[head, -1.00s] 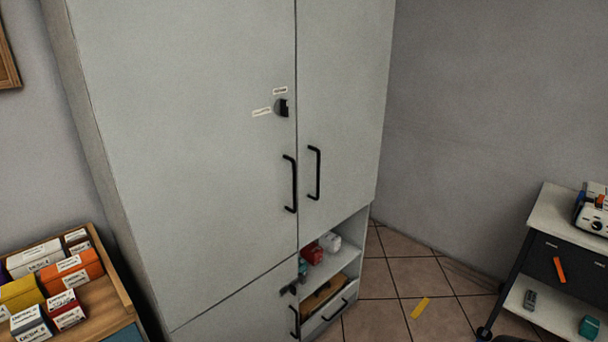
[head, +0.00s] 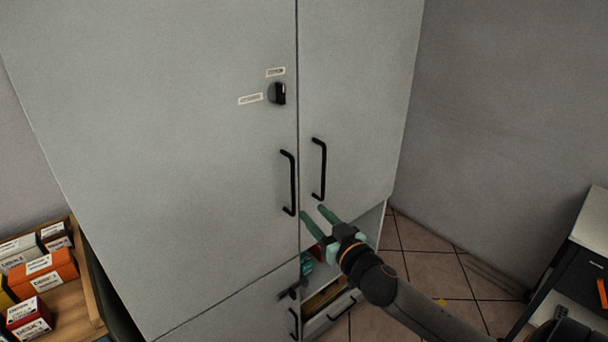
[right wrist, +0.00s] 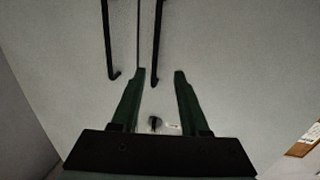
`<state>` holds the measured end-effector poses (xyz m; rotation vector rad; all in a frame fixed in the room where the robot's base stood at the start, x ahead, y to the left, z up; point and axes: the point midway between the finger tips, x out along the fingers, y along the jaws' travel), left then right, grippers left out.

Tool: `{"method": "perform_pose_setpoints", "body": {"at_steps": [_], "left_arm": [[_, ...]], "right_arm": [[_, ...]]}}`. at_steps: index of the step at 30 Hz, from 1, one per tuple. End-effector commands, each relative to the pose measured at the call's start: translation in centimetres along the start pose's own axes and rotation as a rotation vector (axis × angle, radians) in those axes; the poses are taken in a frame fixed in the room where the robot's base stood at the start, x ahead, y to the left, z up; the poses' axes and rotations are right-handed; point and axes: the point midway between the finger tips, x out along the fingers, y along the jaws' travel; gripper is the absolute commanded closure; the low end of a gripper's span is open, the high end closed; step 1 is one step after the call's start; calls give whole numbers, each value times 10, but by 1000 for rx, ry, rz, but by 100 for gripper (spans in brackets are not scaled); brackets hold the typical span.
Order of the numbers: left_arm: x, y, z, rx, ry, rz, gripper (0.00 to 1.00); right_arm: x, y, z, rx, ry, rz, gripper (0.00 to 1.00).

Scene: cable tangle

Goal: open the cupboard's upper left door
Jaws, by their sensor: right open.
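The cupboard's upper left door (head: 160,150) is grey and shut. Its black bar handle (head: 289,183) is upright near the seam, with a black knob (head: 278,93) above it. My right gripper (head: 314,213) is open and empty, its green fingers in front of the cupboard just below and right of that handle in the head view. In the right wrist view, which looks upside down, one end of the left door's handle (right wrist: 157,50) shows between the fingertips (right wrist: 160,74); how far beyond them I cannot tell. My left gripper is not in view.
The upper right door (head: 360,100) is shut, its handle (head: 320,170) close beside the left one. Open shelves lie below it, partly hidden by my right arm. A wooden tray (head: 90,313) of boxes stands at the left, a trolley (head: 590,225) at the right.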

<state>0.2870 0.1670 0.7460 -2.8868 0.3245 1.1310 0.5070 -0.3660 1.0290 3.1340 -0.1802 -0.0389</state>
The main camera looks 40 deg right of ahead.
Motion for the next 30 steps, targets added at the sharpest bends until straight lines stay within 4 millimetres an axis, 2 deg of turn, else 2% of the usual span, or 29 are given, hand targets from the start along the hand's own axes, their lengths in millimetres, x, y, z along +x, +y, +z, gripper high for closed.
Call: {"method": "perform_pose_setpoints", "body": {"at_steps": [4,11,24,30], "left_arm": [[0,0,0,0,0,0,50],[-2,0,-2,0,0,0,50],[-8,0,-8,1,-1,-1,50],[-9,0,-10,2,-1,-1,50]], "right_arm": [[3,3,-11,4,23,2,55],[21,3,-13,4,26,4,55],[89,4,-15,4,26,5,55],[114,4,-14,5,24,4,55]]}}
